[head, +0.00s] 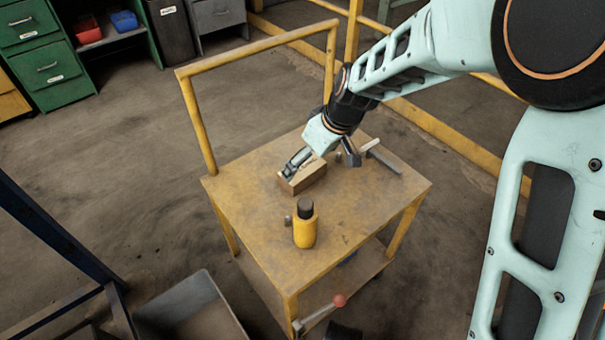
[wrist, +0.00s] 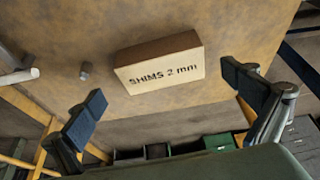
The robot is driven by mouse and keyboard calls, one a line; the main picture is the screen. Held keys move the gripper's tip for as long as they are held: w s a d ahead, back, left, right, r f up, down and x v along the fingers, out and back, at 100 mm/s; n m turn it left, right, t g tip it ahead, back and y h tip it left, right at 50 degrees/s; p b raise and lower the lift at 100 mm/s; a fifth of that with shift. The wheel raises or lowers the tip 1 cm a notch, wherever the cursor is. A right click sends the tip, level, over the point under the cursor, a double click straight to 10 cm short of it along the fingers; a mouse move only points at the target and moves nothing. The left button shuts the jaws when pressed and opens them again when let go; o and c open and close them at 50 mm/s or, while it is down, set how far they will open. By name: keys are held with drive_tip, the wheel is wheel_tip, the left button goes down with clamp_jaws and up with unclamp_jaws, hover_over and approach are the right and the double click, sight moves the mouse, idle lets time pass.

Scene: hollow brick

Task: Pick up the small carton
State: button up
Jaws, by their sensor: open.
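The small carton (head: 306,179) is a tan box lying on the yellow cart top (head: 365,220), towards its back left. In the wrist view the carton (wrist: 160,70) shows the print "SHIMS 2 mm" on its pale side. My gripper (head: 321,164) is at the carton in the head view, its left finger overlapping the box there. In the wrist view my gripper (wrist: 165,88) is open, with the fingers wide apart and the carton seen between and beyond them. Neither finger visibly grips it. Whether a finger touches it, I cannot tell.
A yellow bottle with a dark cap (head: 304,228) stands nearer the front of the cart. A grey tool (head: 383,158) lies right of the gripper. A small metal piece (wrist: 85,70) lies left of the carton. The cart's handle rail (head: 255,47) rises behind. The cart's front right is clear.

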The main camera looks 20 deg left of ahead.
sight(303, 168)
drive_tip(key=b+x, duration=0.1)
drive_tip(key=x, duration=0.1)
drive_tip(key=b+x, duration=0.1)
drive_tip(key=x, duration=0.2)
drive_tip(key=shift+a+f, duration=0.1)
drive_tip(key=shift+a, duration=0.3)
drive_tip(key=shift+w, duration=0.1)
drive_tip(key=c, duration=1.4)
drive_tip(key=shift+o, duration=0.2)
